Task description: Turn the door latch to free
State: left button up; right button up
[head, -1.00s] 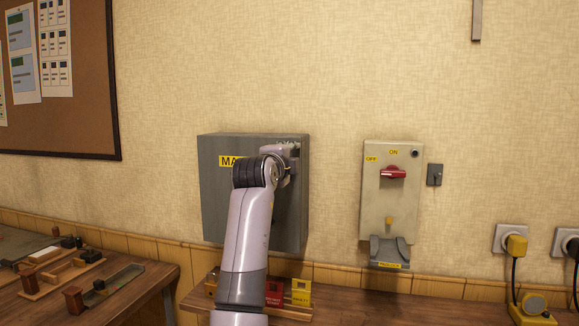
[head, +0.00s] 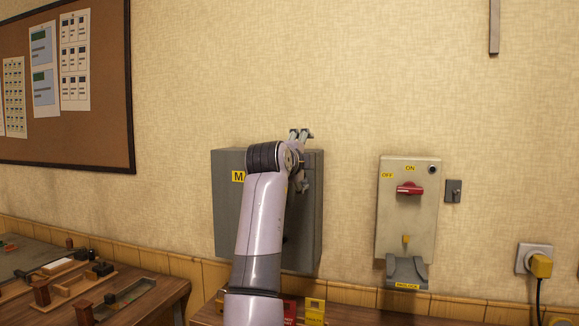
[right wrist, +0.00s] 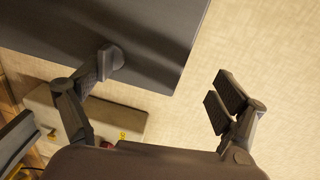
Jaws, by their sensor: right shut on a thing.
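The grey box (head: 228,215) hangs on the wall with a yellow label, largely hidden behind my right arm in the head view. My right gripper (head: 302,160) is at its upper right corner; it also shows in the right wrist view (right wrist: 168,85). Its fingers stand apart there, one over the box front and the other past the box's edge. A dark rounded piece (right wrist: 113,58), possibly the door latch, is at the left finger. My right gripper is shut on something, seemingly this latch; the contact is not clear. My left gripper is out of view.
A beige switch panel (head: 420,225) with a red handle (head: 410,188) is on the wall to the right. A bench below holds red and yellow tags. Another bench (head: 150,305) with wooden fixtures is at lower left. The wall above the box is clear.

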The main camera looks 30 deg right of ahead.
jog(key=shift+s+a+r, duration=0.3)
jog(key=shift+r, duration=0.15)
jog(key=shift+s+a+r, duration=0.25)
jog(key=shift+r, duration=0.15)
jog(key=shift+c, duration=0.6)
jog(key=shift+b+v, duration=0.85)
jog(key=shift+v, duration=0.95)
jog(key=shift+c, duration=0.4)
jog(key=v, duration=0.3)
jog(key=shift+s, duration=0.35)
jog(key=c, duration=0.8)
jog(key=shift+f+b+v, duration=0.35)
jog(key=shift+b+v, duration=0.4)
jog(key=shift+v, duration=1.15)
jog(key=shift+f+b+v, duration=0.35)
jog(key=shift+b+v, duration=0.45)
jog(key=shift+v, duration=1.15)
jog(key=shift+f+b+v, duration=0.35)
jog(key=shift+b+v, duration=0.4)
jog(key=shift+v, duration=1.15)
jog(key=shift+c, duration=0.2)
